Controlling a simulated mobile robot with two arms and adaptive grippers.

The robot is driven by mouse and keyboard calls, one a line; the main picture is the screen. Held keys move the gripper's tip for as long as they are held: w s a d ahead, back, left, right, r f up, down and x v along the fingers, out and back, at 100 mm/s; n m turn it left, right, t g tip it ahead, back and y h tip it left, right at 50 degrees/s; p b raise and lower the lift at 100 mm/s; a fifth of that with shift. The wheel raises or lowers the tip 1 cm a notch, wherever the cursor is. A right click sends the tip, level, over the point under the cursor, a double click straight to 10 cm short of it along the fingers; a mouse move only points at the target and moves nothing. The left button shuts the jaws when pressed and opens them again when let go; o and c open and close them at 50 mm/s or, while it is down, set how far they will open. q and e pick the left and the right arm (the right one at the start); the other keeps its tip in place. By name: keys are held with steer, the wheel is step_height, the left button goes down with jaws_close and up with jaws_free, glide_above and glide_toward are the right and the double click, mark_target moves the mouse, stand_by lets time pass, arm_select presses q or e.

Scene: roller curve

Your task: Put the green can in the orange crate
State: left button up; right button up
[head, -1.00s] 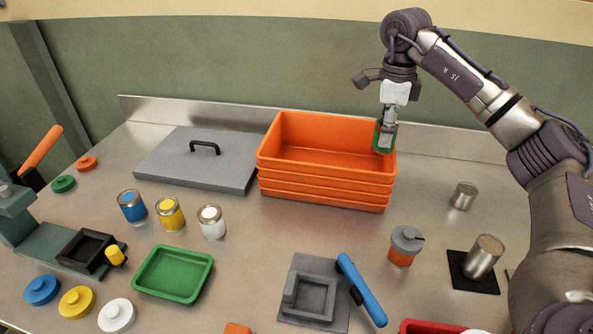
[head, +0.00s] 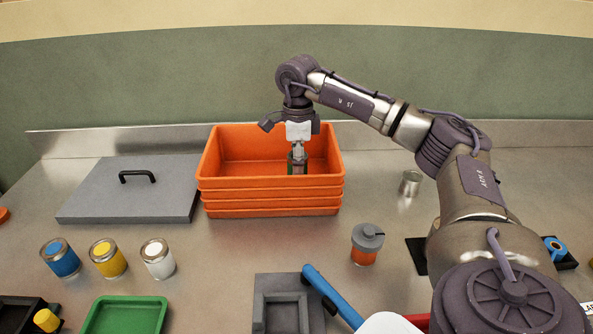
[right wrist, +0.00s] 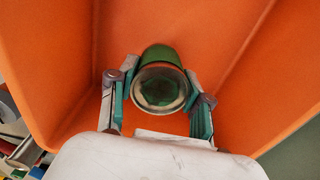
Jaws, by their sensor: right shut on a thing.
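The orange crate (head: 265,203) tops a stack at the back middle of the bench. My right gripper (head: 297,158) points down into it from above and is shut on the green can (head: 297,169). The can is upright inside the crate's walls, partly covered by the fingers in the head view. In the right wrist view, the can (right wrist: 159,88) shows its round metal end between the two fingers, with orange crate walls around it. I cannot tell whether the can touches the crate floor. My left gripper is out of view.
A grey lid with a black handle (head: 130,190) lies left of the crates. Blue, yellow and white cans (head: 108,259) stand in front of it. An orange jar with a grey cap (head: 366,245) and a plain metal can (head: 410,184) stand to the right.

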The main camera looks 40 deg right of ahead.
steer(key=shift+f, duration=1.35)
steer(key=shift+f, duration=0.1)
steer(key=o, duration=1.4)
steer(key=shift+c, duration=0.2)
step_height(320, 180, up, 12)
steer(key=shift+r, duration=0.15)
steer(key=shift+s, duration=0.1)
